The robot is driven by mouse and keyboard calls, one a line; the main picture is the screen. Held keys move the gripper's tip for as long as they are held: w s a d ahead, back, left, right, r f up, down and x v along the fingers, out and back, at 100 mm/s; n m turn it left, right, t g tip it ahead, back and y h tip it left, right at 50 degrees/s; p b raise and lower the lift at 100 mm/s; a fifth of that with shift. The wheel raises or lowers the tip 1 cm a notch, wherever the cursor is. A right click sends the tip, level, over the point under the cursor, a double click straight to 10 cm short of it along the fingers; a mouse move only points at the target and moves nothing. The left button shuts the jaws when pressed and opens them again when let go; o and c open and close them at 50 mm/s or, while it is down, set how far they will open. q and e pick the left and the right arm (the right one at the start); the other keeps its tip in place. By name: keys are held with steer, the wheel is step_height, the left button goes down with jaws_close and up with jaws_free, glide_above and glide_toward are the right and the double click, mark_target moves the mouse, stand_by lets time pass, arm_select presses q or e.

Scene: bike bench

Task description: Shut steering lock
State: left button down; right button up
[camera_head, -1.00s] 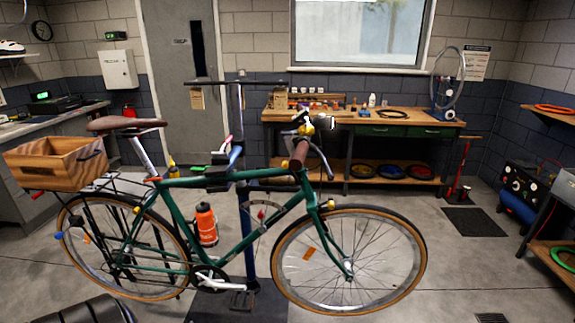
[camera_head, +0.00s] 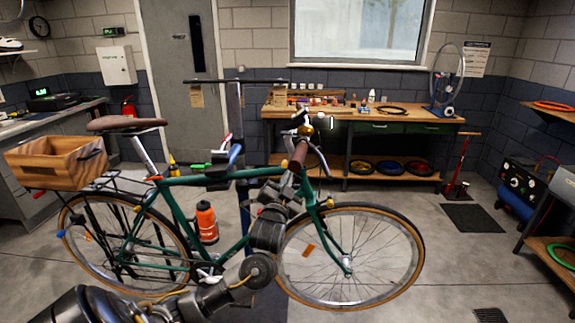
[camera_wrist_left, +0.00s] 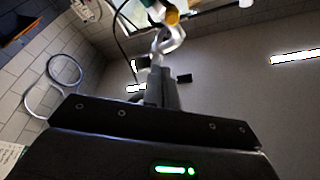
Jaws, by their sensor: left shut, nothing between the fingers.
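The green bicycle (camera_head: 219,180) stands side-on in the head view, its handlebar (camera_head: 322,157) at the right. I cannot pick out the steering lock for certain. My left arm rises from the bottom left in front of the frame. My left gripper (camera_head: 290,182) is just below the handlebar, by the head of the frame; its tips are hard to make out there. In the left wrist view its fingers (camera_wrist_left: 160,85) are shut and empty. They point at silver and yellow handlebar parts (camera_wrist_left: 167,32); contact cannot be told. My right gripper is not in view.
A wooden crate (camera_head: 60,163) sits over the rear wheel, and an orange bottle (camera_head: 206,222) is on the frame. The front wheel (camera_head: 345,262) stands right of my arm. A workbench (camera_head: 350,123) is behind.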

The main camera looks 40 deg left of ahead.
mark_target(287, 164)
arm_select(q)
steer(key=shift+s+r, duration=0.1)
steer(key=shift+r, duration=0.3)
steer(key=r+p+x, duration=0.1)
steer(key=p+x, duration=0.3)
steer(key=x, duration=0.6)
steer(key=f, duration=0.1)
steer(key=s+a+f, duration=0.1)
steer(key=f+p, duration=0.1)
steer(key=f, duration=0.1)
steer(key=shift+s+a+f, duration=0.1)
steer(key=shift+s+a, duration=0.1)
steer(key=shift+a, duration=0.2)
